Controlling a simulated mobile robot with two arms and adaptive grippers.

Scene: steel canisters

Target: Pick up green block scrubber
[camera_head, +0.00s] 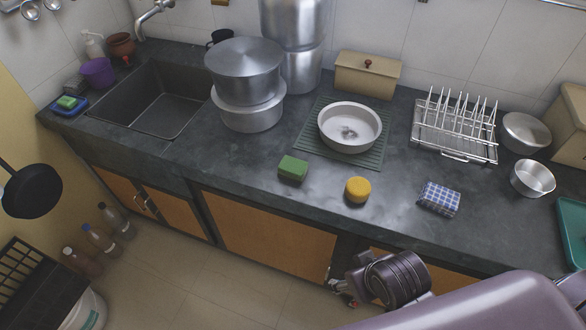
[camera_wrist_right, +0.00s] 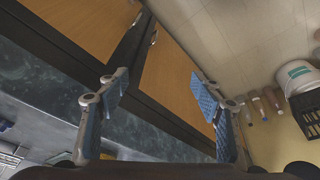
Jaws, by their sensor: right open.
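The green block scrubber (camera_head: 293,169) lies flat on the dark counter (camera_head: 235,165), near its front edge and in front of the stacked steel pots. My right gripper (camera_head: 342,286) is low in front of the counter, right of the scrubber and below the countertop level, apart from it. The right wrist view shows its two blue-padded fingers (camera_wrist_right: 158,85) spread wide with nothing between them. I cannot make out the scrubber in that view. My left gripper is in neither view.
A round yellow sponge (camera_head: 357,189) and a blue checked cloth (camera_head: 439,198) lie right of the scrubber. A steel bowl (camera_head: 350,127) stands on a green mat (camera_head: 309,147) behind. The sink (camera_head: 155,100) is at left. Counter around the scrubber is clear.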

